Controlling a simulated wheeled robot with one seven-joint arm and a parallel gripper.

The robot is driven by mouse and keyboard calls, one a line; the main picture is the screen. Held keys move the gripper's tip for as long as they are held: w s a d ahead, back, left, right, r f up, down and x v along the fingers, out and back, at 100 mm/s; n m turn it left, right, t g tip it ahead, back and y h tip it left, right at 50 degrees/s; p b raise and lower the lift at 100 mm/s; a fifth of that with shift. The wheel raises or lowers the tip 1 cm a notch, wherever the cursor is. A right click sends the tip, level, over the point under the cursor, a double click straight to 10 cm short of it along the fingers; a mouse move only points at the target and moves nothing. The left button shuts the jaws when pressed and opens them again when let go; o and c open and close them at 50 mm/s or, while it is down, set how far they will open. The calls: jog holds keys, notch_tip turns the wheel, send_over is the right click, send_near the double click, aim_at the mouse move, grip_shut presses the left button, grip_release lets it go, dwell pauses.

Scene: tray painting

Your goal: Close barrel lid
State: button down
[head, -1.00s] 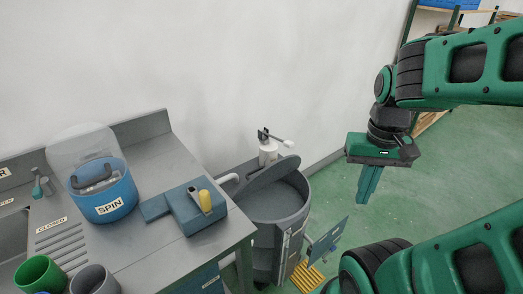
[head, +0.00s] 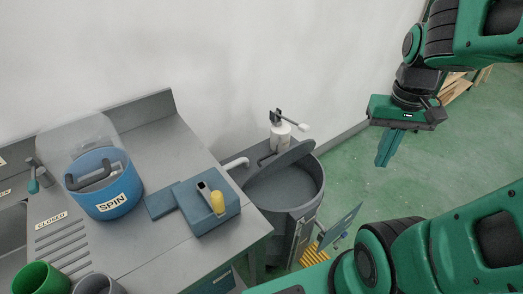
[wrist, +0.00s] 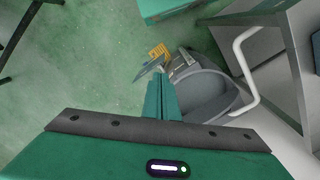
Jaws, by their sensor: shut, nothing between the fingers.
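The grey barrel (head: 302,222) stands on the floor at the right end of the counter. Its grey lid (head: 279,166) is hinged at the back left and stands tilted up, so the inside of the barrel shows. The barrel also shows in the wrist view (wrist: 208,92), partly hidden behind my fingers. My gripper (head: 382,164) is shut and empty, pointing down. In the head view it is to the right of the barrel and apart from it. In the wrist view, the closed fingers (wrist: 162,82) overlap the barrel's left side.
A white pump-like fitting (head: 281,134) stands behind the lid. A blue-grey panel (head: 341,226) and a yellow grate (head: 314,254) are at the barrel's front right. The counter (head: 150,240) holds a blue SPIN tub (head: 105,190) and a blue block (head: 207,212). Green floor is clear to the right.

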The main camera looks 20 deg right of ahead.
jog(key=w+a+f+n, duration=0.2)
jog(key=w+a+n, duration=0.1)
jog(key=w, duration=0.8)
jog(key=w+a+f+n, duration=0.2)
jog(key=w, duration=1)
jog(key=w+a+f+n+t, duration=0.1)
jog(key=w+a+f+n, duration=0.3)
jog(key=w+a+f, duration=0.85)
notch_tip(320, 180, down, 7)
jog(key=shift+s+d, duration=0.25)
jog(key=shift+s, duration=0.2)
jog(key=shift+f, duration=0.1)
